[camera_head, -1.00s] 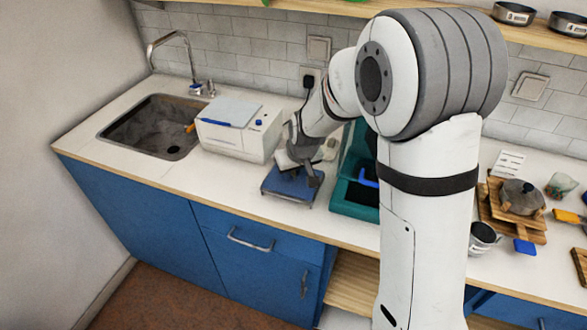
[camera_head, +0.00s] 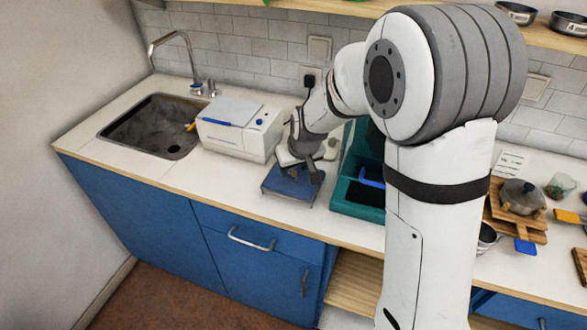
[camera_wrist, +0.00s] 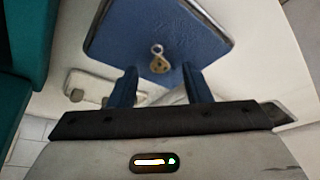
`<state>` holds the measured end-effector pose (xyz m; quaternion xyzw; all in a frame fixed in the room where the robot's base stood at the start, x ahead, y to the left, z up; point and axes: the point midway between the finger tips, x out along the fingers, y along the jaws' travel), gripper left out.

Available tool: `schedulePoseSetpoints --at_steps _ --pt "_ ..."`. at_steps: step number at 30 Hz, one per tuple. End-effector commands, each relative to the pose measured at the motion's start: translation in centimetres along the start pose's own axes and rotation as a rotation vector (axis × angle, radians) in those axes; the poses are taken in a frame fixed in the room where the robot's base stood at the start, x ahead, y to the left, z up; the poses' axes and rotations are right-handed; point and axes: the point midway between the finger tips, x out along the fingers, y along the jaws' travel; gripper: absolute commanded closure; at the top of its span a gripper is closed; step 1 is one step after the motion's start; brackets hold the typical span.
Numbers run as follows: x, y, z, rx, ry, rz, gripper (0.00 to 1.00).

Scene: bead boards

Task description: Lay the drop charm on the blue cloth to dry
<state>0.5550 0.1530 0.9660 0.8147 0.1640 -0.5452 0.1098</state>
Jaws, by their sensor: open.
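The drop charm (camera_wrist: 158,60) is a small gold-coloured piece with a pale ring at its top. In the wrist view it lies on the blue cloth (camera_wrist: 125,28), near the edge closest to my gripper. The cloth is a blue square with a pale rim, and it also shows on the counter in the head view (camera_head: 283,187). My gripper (camera_wrist: 160,74) is open, its two dark fingers apart on either side just short of the charm, with nothing held between them. In the head view my gripper (camera_head: 305,170) is over the cloth's back right part, and the charm cannot be made out.
A teal bin (camera_head: 355,208) stands close to the right of the cloth. A white box-shaped appliance (camera_head: 240,135) stands behind left, beside the sink (camera_head: 150,125). Wooden boards with a lidded pot (camera_head: 520,196) are far right. The counter front left of the cloth is clear.

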Motion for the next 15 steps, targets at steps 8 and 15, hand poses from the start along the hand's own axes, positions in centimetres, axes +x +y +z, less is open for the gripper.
schedulePoseSetpoints --at_steps 8,15 --pt "-6.0 0.1 -0.1 -0.001 0.006 0.002 0.56" --pt "-9.7 0.1 0.0 0.001 0.002 0.001 0.56"
